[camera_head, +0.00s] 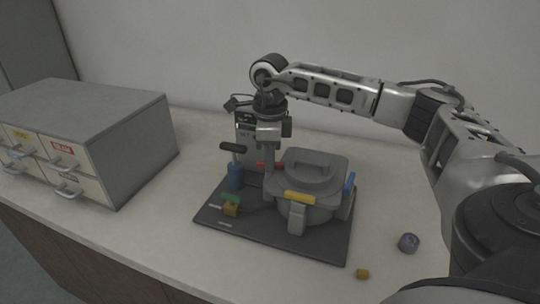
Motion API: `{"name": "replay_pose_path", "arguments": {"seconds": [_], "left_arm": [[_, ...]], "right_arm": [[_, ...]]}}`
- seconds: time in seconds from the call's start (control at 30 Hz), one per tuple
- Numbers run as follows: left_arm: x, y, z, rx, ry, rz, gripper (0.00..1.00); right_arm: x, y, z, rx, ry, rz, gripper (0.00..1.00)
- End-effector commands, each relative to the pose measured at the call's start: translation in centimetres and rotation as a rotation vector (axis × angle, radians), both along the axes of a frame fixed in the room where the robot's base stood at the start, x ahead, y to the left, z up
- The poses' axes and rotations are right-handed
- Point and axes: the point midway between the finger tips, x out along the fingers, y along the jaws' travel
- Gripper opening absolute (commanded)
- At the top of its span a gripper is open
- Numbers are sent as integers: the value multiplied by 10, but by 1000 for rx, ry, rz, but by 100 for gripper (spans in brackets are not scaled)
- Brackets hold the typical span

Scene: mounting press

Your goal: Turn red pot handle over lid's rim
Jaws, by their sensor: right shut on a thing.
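The grey pot (308,208) stands on a dark base plate (328,247), with its grey lid (328,165) on top. A yellow handle (300,197) lies at the lid's front edge and a blue one (350,182) stands at its right side. The red handle (268,165) shows as a short piece at the lid's left edge, partly hidden by my right gripper (268,170). The gripper points down there and is shut on the red handle. How far the handle lies over the rim cannot be told. My left gripper is not in view.
A blue cylinder with a black T-handle (234,170) and a green and orange piece (230,205) stand left on the plate. A grey drawer cabinet (125,145) fills the left. A round grey-blue piece (408,242) and a small orange block (362,273) lie on the counter.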

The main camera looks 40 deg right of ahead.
Motion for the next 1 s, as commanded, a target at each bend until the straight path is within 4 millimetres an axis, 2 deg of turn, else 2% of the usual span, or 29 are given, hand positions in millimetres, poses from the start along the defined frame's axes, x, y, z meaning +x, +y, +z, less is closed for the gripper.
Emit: {"name": "replay_pose_path", "arguments": {"seconds": [0.2, 0.47, 0.5, 0.57, 0.87, 1.0], "left_arm": [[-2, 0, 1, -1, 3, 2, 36], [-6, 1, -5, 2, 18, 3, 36], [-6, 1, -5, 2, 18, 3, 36], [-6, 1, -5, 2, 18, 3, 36], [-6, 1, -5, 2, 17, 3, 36], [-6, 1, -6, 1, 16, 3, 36]], "right_arm": [[0, 0, 1, 1, -1, -145, 0], [1, 0, 1, 1, -2, -149, 0], [1, 0, 1, 0, -3, -149, 19], [1, 0, 1, 1, -2, -148, 33], [1, 0, 2, 0, -1, -147, 33], [1, 0, 14, 0, -5, -147, 33]]}}
